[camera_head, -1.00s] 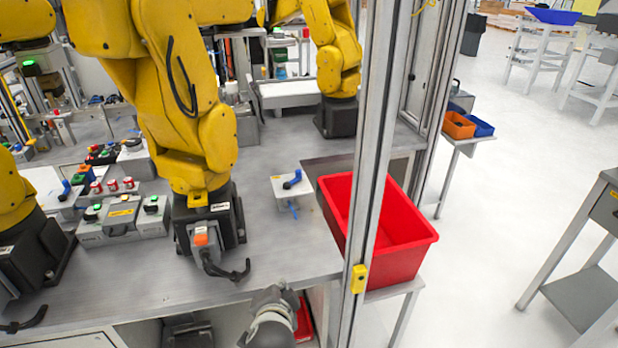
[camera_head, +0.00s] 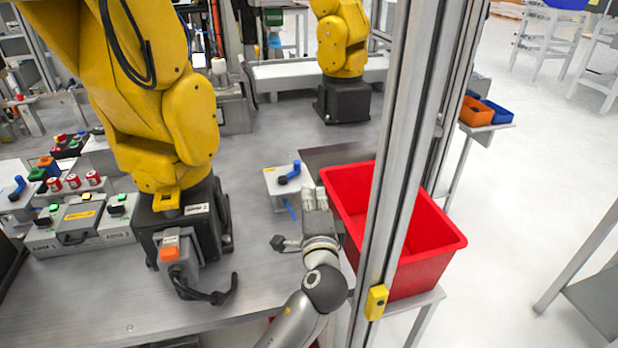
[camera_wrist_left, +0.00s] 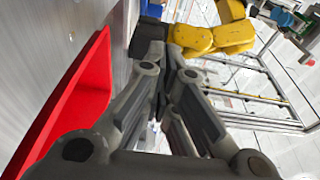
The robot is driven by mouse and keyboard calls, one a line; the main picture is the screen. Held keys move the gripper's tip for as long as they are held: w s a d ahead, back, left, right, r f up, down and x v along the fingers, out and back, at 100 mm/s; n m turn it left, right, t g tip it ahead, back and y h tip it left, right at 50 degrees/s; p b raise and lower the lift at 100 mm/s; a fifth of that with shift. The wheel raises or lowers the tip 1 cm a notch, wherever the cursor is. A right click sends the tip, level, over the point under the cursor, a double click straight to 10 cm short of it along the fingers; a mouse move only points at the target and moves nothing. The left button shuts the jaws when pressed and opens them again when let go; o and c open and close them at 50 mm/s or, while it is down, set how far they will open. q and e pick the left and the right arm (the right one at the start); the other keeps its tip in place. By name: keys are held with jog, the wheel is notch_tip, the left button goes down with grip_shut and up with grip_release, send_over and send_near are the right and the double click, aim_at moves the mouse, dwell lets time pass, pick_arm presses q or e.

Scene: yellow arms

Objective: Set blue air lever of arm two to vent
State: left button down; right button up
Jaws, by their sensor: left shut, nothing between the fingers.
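A blue air lever (camera_head: 290,174) sits on a small white box (camera_head: 272,186) on the bench, right of the nearest yellow arm. Its handle slants up to the right. A second blue lever (camera_head: 18,187) is at the far left. I cannot tell from lettering which lever belongs to arm two. My left gripper (camera_head: 314,196) is just right of the white box, beside the near lever and apart from its handle. It is shut and empty. In the left wrist view my fingers (camera_wrist_left: 172,52) come together, and no lever can be made out. My right gripper is not seen.
A red bin (camera_head: 440,245) stands close to the right of my left gripper. A grey frame post (camera_head: 400,190) rises in front of it. The yellow arm (camera_head: 165,120) with its dark base and a connector cable (camera_head: 215,297) stands left. Bare bench lies between.

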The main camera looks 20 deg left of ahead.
aim_at(310, 182)
pick_arm(q)
jog(key=shift+w+a+f, duration=0.2)
jog(key=shift+w+f, duration=0.25)
jog(key=shift+f, duration=0.2)
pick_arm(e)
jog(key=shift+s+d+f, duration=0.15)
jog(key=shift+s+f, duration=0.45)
pick_arm(q)
jog(key=shift+s+r, duration=0.1)
jog(key=x, duration=0.8)
jog(key=shift+w, duration=0.25)
jog(key=shift+x, duration=0.8)
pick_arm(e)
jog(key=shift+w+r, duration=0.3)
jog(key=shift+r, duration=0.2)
